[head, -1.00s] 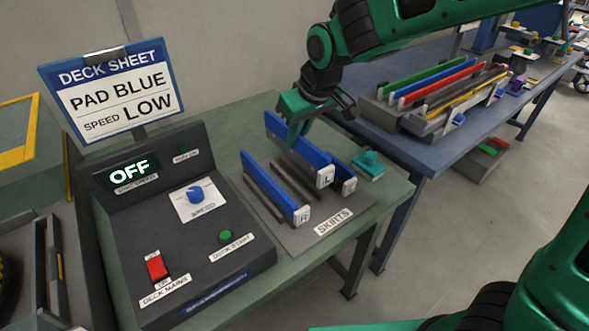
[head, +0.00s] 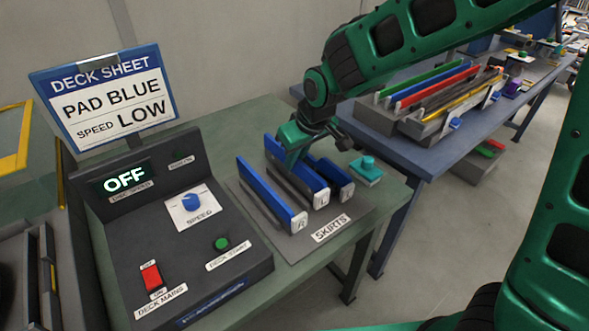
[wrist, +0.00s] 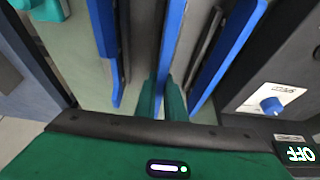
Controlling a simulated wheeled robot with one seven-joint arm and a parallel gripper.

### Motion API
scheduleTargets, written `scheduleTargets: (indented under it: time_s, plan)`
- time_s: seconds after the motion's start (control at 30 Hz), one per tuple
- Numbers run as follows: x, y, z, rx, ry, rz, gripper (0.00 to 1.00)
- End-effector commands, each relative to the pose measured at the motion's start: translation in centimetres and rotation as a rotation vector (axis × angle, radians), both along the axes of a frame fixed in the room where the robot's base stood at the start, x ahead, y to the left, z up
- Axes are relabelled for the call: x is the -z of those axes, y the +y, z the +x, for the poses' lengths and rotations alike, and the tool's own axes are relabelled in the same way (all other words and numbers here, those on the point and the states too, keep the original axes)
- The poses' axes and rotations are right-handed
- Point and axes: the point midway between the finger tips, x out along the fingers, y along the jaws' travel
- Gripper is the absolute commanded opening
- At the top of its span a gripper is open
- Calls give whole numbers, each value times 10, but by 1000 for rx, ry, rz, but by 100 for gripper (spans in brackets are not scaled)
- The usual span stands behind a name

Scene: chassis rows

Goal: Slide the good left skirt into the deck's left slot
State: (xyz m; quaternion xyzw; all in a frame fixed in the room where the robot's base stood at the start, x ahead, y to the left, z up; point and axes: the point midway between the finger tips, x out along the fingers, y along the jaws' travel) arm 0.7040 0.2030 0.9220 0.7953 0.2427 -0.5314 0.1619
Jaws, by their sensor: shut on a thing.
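The blue skirt marked L (head: 305,178) is the middle one of three at the skirts rack (head: 250,217). My gripper (head: 291,157) is shut on the upper edge of its far part. In the wrist view my fingers (wrist: 161,104) straddle this blue skirt (wrist: 172,45). Its lower edge is at or just above the rack; I cannot tell whether it touches. The blue skirt marked R (head: 268,193) stands to its left, and a third, shorter-looking blue skirt (head: 337,178) to its right. The deck's left slot is not clearly in view.
The control console (head: 190,250) stands close on the left, its display reading OFF. The deck sheet sign (head: 108,98) asks for pad blue, speed low. A teal object (head: 366,169) sits right of the rack. A blue table (head: 425,155) with coloured bars is behind.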

Motion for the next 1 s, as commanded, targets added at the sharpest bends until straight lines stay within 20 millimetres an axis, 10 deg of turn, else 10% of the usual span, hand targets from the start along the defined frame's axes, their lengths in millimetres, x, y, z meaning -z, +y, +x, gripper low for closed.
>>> scheduleTargets:
  time_s: [0.67,0.77,1.0]
  plan:
    - [36,1,-1,-1,0,0,0]
    - [37,1,-1,-1,1,-1,26]
    - [36,1,-1,-2,1,0,28]
